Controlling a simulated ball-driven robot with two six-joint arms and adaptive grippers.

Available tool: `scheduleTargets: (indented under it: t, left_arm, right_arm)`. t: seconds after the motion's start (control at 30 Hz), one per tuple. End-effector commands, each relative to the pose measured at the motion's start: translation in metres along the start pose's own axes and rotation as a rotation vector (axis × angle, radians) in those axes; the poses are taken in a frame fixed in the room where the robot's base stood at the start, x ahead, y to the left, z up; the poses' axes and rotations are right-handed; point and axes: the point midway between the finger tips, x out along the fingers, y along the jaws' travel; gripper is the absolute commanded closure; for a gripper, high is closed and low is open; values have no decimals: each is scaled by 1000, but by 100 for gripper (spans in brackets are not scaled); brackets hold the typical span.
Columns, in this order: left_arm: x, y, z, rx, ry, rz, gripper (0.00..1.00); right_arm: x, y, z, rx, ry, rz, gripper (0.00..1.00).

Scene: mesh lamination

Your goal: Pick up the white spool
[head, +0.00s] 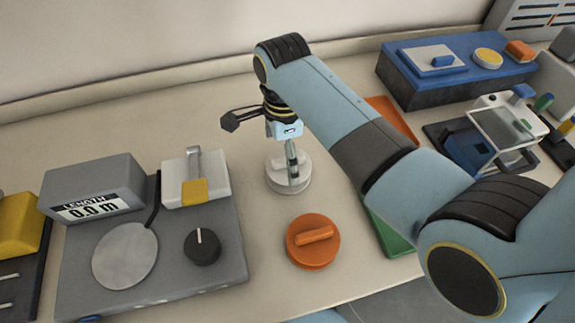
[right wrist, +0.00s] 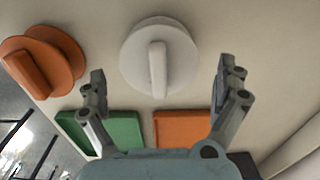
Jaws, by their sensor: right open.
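The white spool (head: 289,174) stands on the table in the middle of the head view, a round disc with a raised bar handle on top. It also shows at the top middle of the right wrist view (right wrist: 160,57), in line with the gap between the fingers. My right gripper (head: 291,158) is above the spool, pointing down, and partly covers it in the head view. In the right wrist view its two fingers (right wrist: 162,80) are wide apart with nothing between them. I cannot tell the exact height left above the handle. My left gripper is not in view.
An orange spool (head: 313,242) sits in front of the white one. A grey length-measuring unit (head: 95,190) stands to the left. Green (head: 390,228) and orange (head: 394,117) flat pieces lie to the right, partly behind my arm. A blue-topped box (head: 460,65) stands at back right.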

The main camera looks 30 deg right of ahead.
Motion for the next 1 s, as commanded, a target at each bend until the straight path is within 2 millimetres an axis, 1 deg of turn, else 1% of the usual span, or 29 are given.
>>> scheduleTargets:
  t: [0.07,0.2,0.3,0.4,0.6,0.67,0.93,1.0]
  left_arm:
    - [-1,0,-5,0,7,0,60]
    - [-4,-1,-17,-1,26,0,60]
    - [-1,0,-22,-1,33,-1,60]
    - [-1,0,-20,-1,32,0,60]
    - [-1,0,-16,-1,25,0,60]
    - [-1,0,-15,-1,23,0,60]
    - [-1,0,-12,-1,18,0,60]
    - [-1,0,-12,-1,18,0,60]
  right_arm:
    - [8,1,-2,0,2,2,0]
    - [31,2,-6,0,3,2,0]
    - [45,2,-5,-1,2,1,0]
    - [50,2,-5,-1,1,0,0]
    - [51,2,-5,0,1,-1,0]
    - [51,2,-5,0,1,-1,7]
    - [50,2,-5,0,1,0,42]
    - [50,2,-5,0,1,-1,42]
